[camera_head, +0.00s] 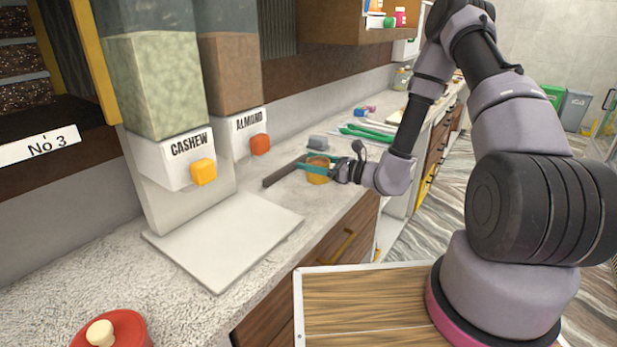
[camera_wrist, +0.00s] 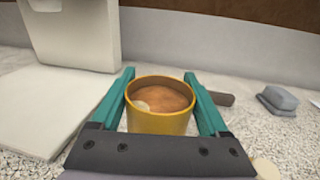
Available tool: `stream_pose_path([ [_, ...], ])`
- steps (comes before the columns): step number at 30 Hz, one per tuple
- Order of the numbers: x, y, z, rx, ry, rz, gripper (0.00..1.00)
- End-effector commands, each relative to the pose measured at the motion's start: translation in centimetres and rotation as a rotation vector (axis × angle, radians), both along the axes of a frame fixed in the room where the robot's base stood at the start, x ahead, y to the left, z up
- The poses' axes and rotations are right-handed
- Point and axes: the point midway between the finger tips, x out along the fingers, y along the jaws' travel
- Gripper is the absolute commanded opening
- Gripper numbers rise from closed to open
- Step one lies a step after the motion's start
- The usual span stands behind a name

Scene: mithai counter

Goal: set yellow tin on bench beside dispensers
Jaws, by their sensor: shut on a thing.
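The yellow tin (camera_wrist: 160,122) is round and open-topped, with something brown and a small pale patch inside. My gripper (camera_wrist: 162,95) is shut on it, with one teal finger along each side. In the head view the tin (camera_head: 317,172) shows between the fingers of my gripper (camera_head: 315,168), low over the bench (camera_head: 335,205) to the right of the dispensers. I cannot tell whether its base touches the bench. The cashew dispenser (camera_head: 165,100) has a yellow knob, and the almond dispenser (camera_head: 232,85) has an orange knob.
A white board (camera_head: 225,240) lies in front of the dispensers. A dark bar (camera_head: 283,175) lies on the bench beside the tin, and a grey block (camera_head: 318,143) lies behind it. Green utensils (camera_head: 368,131) lie farther back. A red lid (camera_head: 112,330) is at the near left.

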Motion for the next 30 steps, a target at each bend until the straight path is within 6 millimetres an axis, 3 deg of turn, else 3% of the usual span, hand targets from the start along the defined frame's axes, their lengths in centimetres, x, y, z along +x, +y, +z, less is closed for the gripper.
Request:
stream_pose_path([
  [12,0.0,0.0,-4.7,0.000,0.000,0.001,0.11],
  [23,0.0,0.0,-5.0,0.000,0.000,0.001,0.11],
  [24,0.0,0.0,-5.1,0.000,-0.001,0.001,0.86],
  [25,0.0,0.0,-5.0,0.000,-0.001,0.001,0.97],
  [26,0.0,0.0,-5.0,0.000,-0.001,0.001,1.00],
  [30,0.0,0.0,-5.0,0.000,-0.001,0.001,1.00],
])
